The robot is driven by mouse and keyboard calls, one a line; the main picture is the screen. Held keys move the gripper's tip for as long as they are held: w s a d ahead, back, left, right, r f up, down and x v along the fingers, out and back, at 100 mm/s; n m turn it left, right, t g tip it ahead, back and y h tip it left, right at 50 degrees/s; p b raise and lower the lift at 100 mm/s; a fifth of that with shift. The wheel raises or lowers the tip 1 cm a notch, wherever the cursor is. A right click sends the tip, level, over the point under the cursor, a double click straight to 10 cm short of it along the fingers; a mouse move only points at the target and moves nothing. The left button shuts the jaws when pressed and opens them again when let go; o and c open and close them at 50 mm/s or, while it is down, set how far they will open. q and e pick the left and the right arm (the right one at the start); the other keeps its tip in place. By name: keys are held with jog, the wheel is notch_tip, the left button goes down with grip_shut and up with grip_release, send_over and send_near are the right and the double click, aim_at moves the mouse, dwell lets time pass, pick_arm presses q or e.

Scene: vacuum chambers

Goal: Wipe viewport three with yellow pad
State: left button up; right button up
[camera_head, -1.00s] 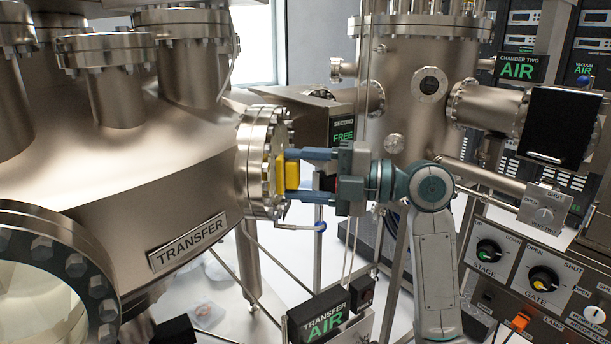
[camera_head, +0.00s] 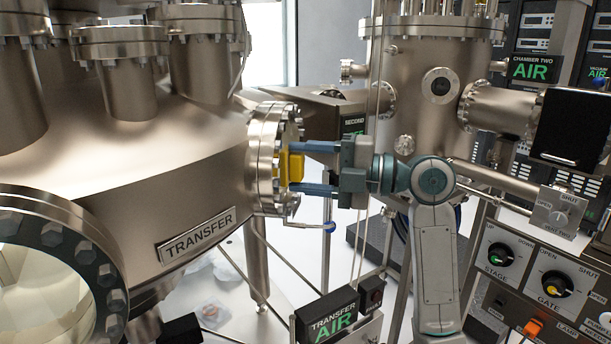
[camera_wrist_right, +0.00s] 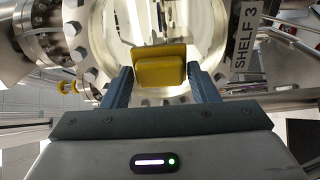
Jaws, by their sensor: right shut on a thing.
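My right gripper (camera_head: 292,168) is shut on the yellow pad (camera_head: 291,167), with its two blue fingers on either side of the pad. It holds the pad at the round bolted flange (camera_head: 262,160) on the right side of the transfer chamber. In the right wrist view the pad (camera_wrist_right: 160,72) sits between the fingers, in front of the round glass of a viewport (camera_wrist_right: 158,22). A sign reading SHELF 3 (camera_wrist_right: 246,58) is beside it. I cannot tell whether the pad touches the glass. My left gripper is not in view.
A large bolted window (camera_head: 50,280) is at the lower left, beside the TRANSFER plate (camera_head: 197,234). Chamber two (camera_head: 425,85) stands behind my right arm. A control panel (camera_head: 530,275) is at the right. A TRANSFER AIR sign (camera_head: 330,318) is below the arm.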

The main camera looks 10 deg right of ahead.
jog(key=shift+w+d+b, duration=1.15)
jog(key=shift+w+b, duration=0.35)
jog(key=shift+w, duration=1.4)
jog(key=s+b, duration=0.1)
jog(key=s+a+b, duration=0.1)
jog(key=s, duration=0.1)
jog(key=s+a+b, duration=0.1)
jog(key=s, duration=0.1)
jog(key=shift+f, duration=0.1)
jog(key=shift+s+a+b, duration=0.25)
jog(key=shift+s, duration=0.3)
jog(key=shift+s+a+b, duration=0.2)
jog(key=shift+s, duration=0.3)
jog(key=shift+d, duration=0.1)
jog(key=shift+s+d+b, duration=0.25)
jog(key=shift+d+b, duration=0.2)
jog(key=shift+d, duration=0.15)
jog(key=shift+b+v, duration=0.95)
jog(key=shift+v, duration=1.35)
